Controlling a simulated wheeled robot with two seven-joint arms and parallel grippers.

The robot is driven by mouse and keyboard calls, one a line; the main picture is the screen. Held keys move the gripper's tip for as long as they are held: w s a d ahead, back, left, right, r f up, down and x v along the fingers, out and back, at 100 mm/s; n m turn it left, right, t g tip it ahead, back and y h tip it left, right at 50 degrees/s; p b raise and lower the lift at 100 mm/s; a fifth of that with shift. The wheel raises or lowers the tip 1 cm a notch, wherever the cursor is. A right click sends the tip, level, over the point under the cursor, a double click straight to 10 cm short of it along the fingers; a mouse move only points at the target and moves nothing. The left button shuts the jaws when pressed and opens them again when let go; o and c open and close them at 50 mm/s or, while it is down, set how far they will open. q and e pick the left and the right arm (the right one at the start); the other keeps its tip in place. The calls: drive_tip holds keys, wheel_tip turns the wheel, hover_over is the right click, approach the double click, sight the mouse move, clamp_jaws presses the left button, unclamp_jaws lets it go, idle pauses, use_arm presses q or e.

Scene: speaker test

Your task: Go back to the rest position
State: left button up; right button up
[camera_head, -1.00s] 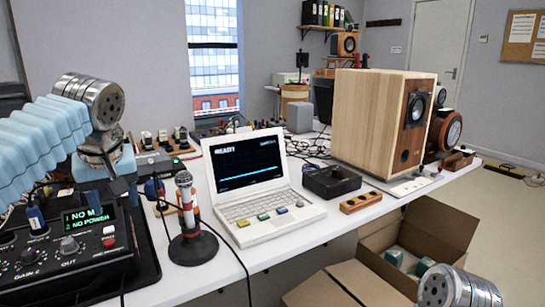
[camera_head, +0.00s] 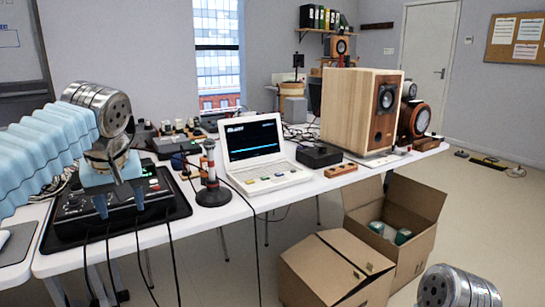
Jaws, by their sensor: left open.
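My left arm, in a pale blue ribbed sleeve, comes in from the left. My left gripper (camera_head: 119,200) points down, open and empty, in front of the black amplifier box (camera_head: 75,205) on the table; I cannot tell the exact gap between them. A metal joint of my right arm (camera_head: 457,290) shows at the bottom right edge; its gripper is out of view.
The white table (camera_head: 230,207) holds a microphone on a stand (camera_head: 212,185), a white laptop (camera_head: 262,170), a black box (camera_head: 319,155) and a wooden speaker (camera_head: 350,110). Cables hang off the table's front edge.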

use_arm(q)
drive_tip(key=w+d+f+m+g+h, duration=0.15)
drive_tip(key=w+d+f, duration=0.25)
drive_tip(key=f, duration=0.6)
drive_tip(key=w+d+f+m+t+h, duration=0.1)
drive_tip(key=w+d+f+m, duration=0.2)
drive_tip(key=f, duration=0.7)
drive_tip(key=s+d+f+g+h, duration=0.1)
drive_tip(key=d+f, duration=0.2)
drive_tip(key=f, duration=0.6)
drive_tip(key=s+d+f+g+h, duration=0.15)
drive_tip(key=d+f, duration=0.25)
drive_tip(key=f, duration=0.5)
drive_tip(key=s+d+f, duration=0.2)
drive_tip(key=s+f, duration=0.8)
drive_tip(key=s, duration=0.1)
drive_tip(key=s+d+f+h, duration=0.1)
drive_tip(key=s+d+f, duration=0.1)
drive_tip(key=s+f, duration=0.9)
drive_tip(key=shift+s+d, duration=0.2)
drive_tip(key=shift+s, duration=0.2)
